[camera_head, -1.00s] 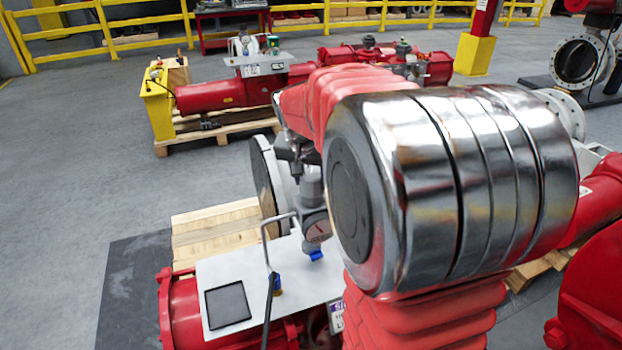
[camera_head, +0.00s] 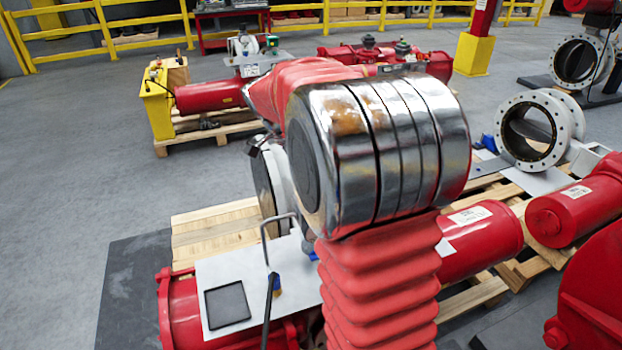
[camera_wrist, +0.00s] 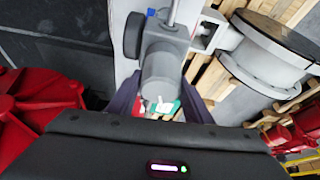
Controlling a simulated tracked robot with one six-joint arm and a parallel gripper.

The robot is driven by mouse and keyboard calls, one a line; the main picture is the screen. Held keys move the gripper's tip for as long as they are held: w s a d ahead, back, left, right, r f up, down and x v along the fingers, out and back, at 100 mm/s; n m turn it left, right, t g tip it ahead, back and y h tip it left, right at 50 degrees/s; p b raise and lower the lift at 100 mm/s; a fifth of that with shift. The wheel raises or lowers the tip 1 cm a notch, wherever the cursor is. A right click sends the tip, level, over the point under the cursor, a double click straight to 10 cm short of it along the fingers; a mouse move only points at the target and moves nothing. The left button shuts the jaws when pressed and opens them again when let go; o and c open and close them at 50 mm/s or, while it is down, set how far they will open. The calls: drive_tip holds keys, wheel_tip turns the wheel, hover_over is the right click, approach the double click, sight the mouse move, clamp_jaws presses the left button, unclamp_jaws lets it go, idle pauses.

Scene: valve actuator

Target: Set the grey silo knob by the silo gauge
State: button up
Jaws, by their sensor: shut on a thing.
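In the wrist view, the grey silo knob (camera_wrist: 160,80) is the rounded end of a grey fitting, between the dark fingers of my gripper (camera_wrist: 160,92). The fingers are shut on its sides; their exact contact is partly hidden. The silo gauge (camera_wrist: 133,36) is a dark round disc seen edge-on, left of the fitting, so its dial and needle cannot be read. In the head view, my arm hides the gauge, the knob and my fingers.
A white plate (camera_head: 268,265) with a bent metal rod (camera_head: 266,240) lies left of my arm. A large round flange (camera_head: 266,185) stands behind. Red cylinders (camera_head: 482,238) and a flanged ring (camera_head: 535,130) are at right. Grey floor at left is open.

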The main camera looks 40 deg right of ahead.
drive_tip(key=shift+a+m+g+y, duration=0.1)
drive_tip(key=shift+m+g+y, duration=0.3)
drive_tip(key=shift+m, duration=1.1)
drive_tip(key=o, duration=1.1)
drive_tip(key=shift+c, duration=0.2)
drive_tip(key=v, duration=1.3)
drive_tip(key=shift+w+a+r, duration=0.2)
drive_tip(key=shift+w+a, duration=0.05)
drive_tip(key=shift+w, duration=0.05)
